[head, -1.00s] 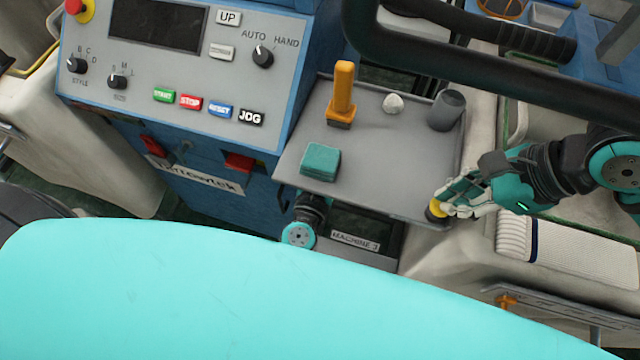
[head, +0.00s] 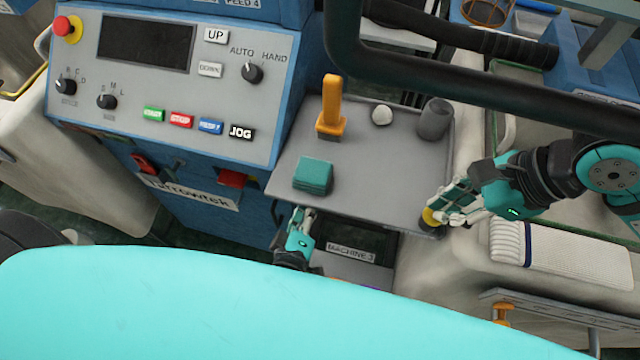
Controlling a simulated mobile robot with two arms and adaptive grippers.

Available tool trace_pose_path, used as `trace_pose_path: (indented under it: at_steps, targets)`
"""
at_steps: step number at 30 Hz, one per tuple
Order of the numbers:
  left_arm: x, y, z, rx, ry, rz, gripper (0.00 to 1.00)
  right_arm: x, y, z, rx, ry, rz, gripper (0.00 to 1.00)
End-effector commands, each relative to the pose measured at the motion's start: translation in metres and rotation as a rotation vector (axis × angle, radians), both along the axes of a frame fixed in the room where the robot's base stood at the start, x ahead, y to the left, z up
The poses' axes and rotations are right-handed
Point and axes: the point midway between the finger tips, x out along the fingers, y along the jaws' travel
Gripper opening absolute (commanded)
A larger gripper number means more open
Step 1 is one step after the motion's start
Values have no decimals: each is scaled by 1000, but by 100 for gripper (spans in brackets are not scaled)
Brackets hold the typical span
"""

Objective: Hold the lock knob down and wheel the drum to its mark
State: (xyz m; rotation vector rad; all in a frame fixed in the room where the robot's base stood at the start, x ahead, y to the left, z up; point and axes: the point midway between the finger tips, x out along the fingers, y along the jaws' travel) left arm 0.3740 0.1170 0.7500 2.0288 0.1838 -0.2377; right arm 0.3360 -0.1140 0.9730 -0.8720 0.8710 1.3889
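A yellow knob on a dark base (head: 430,217) sits at the front right corner of the grey tray; I take it for the lock knob. My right gripper (head: 440,213) is at this knob, its pale fingers over its right side and partly hiding it. Whether they grip or press it does not show clearly. My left gripper (head: 302,217) is below the tray's front edge, left of the dark opening above the MACHINE 3 plate (head: 351,253). Its finger opening is too small to judge. I cannot make out the drum or its mark.
The grey tray (head: 375,190) carries an orange-handled tool (head: 331,105), a teal block (head: 313,175), a white ball (head: 382,115) and a dark grey cylinder (head: 435,118). A control panel (head: 180,80) stands left. A thick black rail (head: 480,80) crosses the upper right.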

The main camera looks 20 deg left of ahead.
Motion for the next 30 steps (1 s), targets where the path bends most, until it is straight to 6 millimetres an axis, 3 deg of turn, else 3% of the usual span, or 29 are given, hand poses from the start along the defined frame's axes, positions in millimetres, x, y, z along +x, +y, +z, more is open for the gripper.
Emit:
trace_pose_path:
  at_steps: [9,15,21,26,30]
  targets:
    - [5,3,-33,-1018,84,325,0,-1,0,-2,-2,5,1,0]
    - [5,1,-49,-1556,109,541,0,-1,0,-2,-1,4,1,0]
    - [6,1,-57,-1850,111,672,0,-1,0,-2,-1,4,1,0]
    - [12,0,-61,-1917,110,701,0,-1,0,-2,-2,4,1,0]
    - [31,0,-70,-1919,109,701,0,-1,0,-2,-2,5,1,0]
